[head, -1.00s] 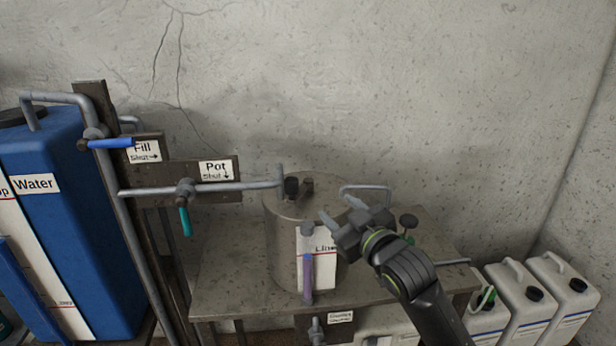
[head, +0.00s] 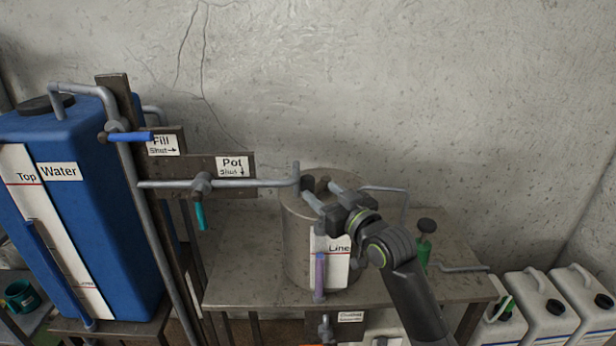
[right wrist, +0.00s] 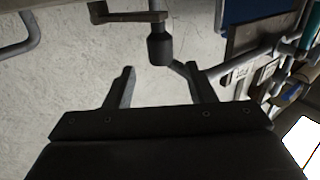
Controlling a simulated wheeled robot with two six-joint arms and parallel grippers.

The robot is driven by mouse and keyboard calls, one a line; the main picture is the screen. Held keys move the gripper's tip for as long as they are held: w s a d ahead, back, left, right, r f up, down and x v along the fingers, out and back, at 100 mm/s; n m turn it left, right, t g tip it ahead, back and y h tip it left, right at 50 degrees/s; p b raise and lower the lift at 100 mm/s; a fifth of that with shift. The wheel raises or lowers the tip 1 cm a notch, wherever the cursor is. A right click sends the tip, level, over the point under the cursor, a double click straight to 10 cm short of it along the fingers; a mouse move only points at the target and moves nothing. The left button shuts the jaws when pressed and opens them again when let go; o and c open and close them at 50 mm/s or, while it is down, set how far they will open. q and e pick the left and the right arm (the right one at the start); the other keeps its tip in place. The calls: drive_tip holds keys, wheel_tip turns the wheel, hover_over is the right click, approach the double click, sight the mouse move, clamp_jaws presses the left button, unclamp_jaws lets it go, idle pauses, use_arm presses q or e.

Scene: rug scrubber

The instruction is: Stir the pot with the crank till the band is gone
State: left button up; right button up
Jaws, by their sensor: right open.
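The grey metal pot (head: 296,245) stands on the table, with a crank on its lid. My right gripper (head: 322,195) is open over the pot top, fingers pointing at the knob. In the right wrist view the knob lies just beyond the open fingers (right wrist: 156,75), and nothing is held. A purple sight tube (head: 319,274) stands by a "Line" plate (head: 339,270) on the pot's front; I cannot make out a band. My left gripper is not visible.
The pot pipe (head: 250,184) with its teal-handled valve (head: 200,214) reaches the pot from the left. The blue water tank (head: 95,200) stands far left. White jugs (head: 540,305) stand at lower right.

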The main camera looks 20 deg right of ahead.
sight(311, 185)
drive_tip(key=p+x, duration=0.1)
drive_tip(key=x, duration=0.5)
drive_tip(key=shift+w+a+p, duration=0.2)
drive_tip(key=shift+w+p, duration=0.1)
drive_tip(key=shift+w, duration=0.05)
drive_tip(key=shift+c, duration=0.3)
clamp_jaws()
